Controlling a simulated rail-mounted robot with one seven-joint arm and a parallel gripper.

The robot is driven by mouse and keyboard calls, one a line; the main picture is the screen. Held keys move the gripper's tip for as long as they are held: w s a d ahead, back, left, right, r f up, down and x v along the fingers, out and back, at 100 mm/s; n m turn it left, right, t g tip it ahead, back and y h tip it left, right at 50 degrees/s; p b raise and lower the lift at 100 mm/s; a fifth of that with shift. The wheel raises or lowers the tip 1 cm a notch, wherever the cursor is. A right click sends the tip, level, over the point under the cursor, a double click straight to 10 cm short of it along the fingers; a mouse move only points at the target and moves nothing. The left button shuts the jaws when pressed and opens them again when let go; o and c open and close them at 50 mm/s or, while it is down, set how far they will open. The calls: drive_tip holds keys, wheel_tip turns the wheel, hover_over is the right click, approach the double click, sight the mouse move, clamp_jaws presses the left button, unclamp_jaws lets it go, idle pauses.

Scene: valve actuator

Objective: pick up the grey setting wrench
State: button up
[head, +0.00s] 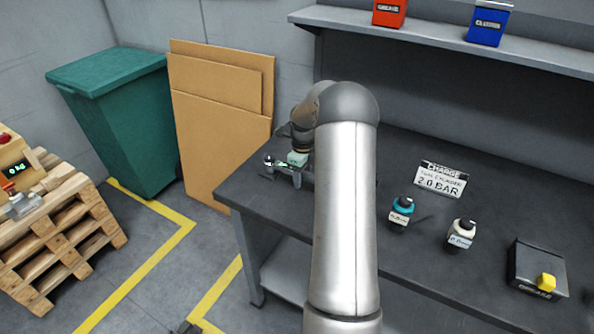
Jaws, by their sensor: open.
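My gripper (283,171) is at the far left end of the dark workbench (400,255), low over its top, with pale green and metallic parts showing. It is open. My own arm covers the middle of the bench and part of the gripper. I cannot make out the grey setting wrench for certain. Small grey metal parts show at the gripper, too small to tell apart from it. A thin dark streak lies beside the teal-capped bottle (401,211), perhaps only a shadow.
A white-capped bottle (461,235), a dark box with a yellow knob (537,270) and a "CHARGE 2.0 BAR" sign (441,179) occupy the right bench. A shelf (450,42) overhangs the back. A green bin (120,120), cardboard (215,140) and pallets (60,240) stand left.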

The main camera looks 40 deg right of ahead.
drive_tip(key=shift+f, duration=0.25)
clamp_jaws()
drive_tip(key=shift+r, duration=0.1)
drive_tip(key=shift+r, duration=0.15)
